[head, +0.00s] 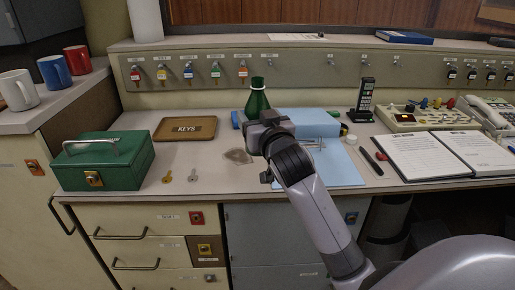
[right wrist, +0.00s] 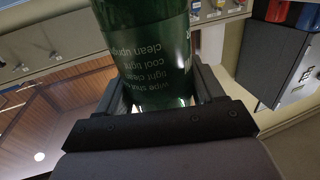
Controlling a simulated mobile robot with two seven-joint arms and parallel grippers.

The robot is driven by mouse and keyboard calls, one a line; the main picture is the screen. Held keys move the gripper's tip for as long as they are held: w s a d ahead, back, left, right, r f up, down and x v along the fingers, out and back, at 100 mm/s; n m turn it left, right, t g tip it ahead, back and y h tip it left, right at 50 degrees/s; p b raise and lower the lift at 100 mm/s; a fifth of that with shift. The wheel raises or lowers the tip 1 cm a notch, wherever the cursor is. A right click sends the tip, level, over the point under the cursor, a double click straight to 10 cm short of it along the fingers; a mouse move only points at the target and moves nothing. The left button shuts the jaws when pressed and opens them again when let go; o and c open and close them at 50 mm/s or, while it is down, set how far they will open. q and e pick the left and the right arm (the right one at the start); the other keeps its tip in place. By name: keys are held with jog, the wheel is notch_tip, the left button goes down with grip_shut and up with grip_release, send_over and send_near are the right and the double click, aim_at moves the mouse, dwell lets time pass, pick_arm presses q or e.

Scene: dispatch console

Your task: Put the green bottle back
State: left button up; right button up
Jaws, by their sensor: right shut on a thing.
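The green bottle (head: 257,100) stands about upright over the middle of the desk, its neck and shoulder showing above my right gripper (head: 265,125). In the right wrist view the bottle (right wrist: 150,50) fills the space between the two dark fingers, with printed text on its side. My right gripper (right wrist: 155,95) is shut on it. The bottle's lower part is hidden by the gripper in the head view, so I cannot tell whether its base touches the desk. My left gripper is not in view.
A brown KEYS tray (head: 186,128), two loose keys (head: 180,177) and a green cash box (head: 103,161) lie to the left. A blue box (head: 305,122), blue mat (head: 335,165), handset (head: 364,100) and open binder (head: 425,155) are to the right. A dark stain (head: 236,156) marks the desk.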

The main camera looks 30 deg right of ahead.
jog(key=shift+f+b, duration=0.8)
jog(key=shift+f, duration=2.45)
jog(key=shift+f, duration=0.1)
jog(key=o, duration=1.1)
jog(key=shift+o, duration=0.2)
jog(key=v, duration=1.2)
jog(key=s+a+f+n+g+y, duration=0.1)
jog(key=s+a+f, duration=0.3)
jog(key=f, duration=0.5)
jog(key=s+a+f+n+g+y, duration=0.2)
jog(key=s+a+f+g+y, duration=0.1)
jog(key=f, duration=0.6)
jog(key=s+a+f+n+g+y, duration=0.2)
jog(key=s+a+f, duration=0.3)
jog(key=f, duration=0.5)
jog(key=shift+s+g+y+p, duration=0.35)
jog(key=shift+s+g+y, duration=0.25)
jog(key=shift+s+y, duration=0.3)
